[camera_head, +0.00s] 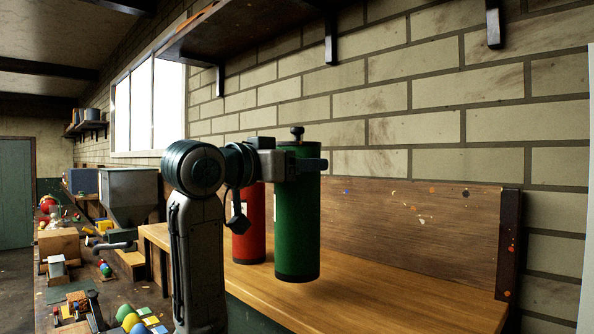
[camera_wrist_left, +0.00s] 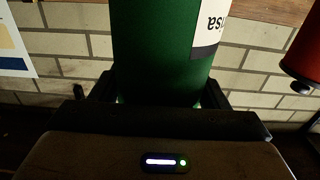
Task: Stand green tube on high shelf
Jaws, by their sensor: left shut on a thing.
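The green tube (camera_head: 297,225) is an upright cylinder with a dark base, a dark cap and a knob on top. My left gripper (camera_head: 308,166) is shut around its upper part. In the left wrist view, the tube (camera_wrist_left: 160,45) with its white label sits between the fingers of the left gripper (camera_wrist_left: 160,95). The tube's base is in front of the wooden bench; I cannot tell whether it touches. The high shelf (camera_head: 255,28) runs along the wall above, on dark brackets; its top is hidden. My right gripper is not in view.
A red tube (camera_head: 249,232) stands on the bench (camera_head: 370,285), left of and behind the green one. It also shows in the left wrist view (camera_wrist_left: 307,50). The bench is clear to the right. A cluttered table with a grey hopper (camera_head: 130,195) lies left.

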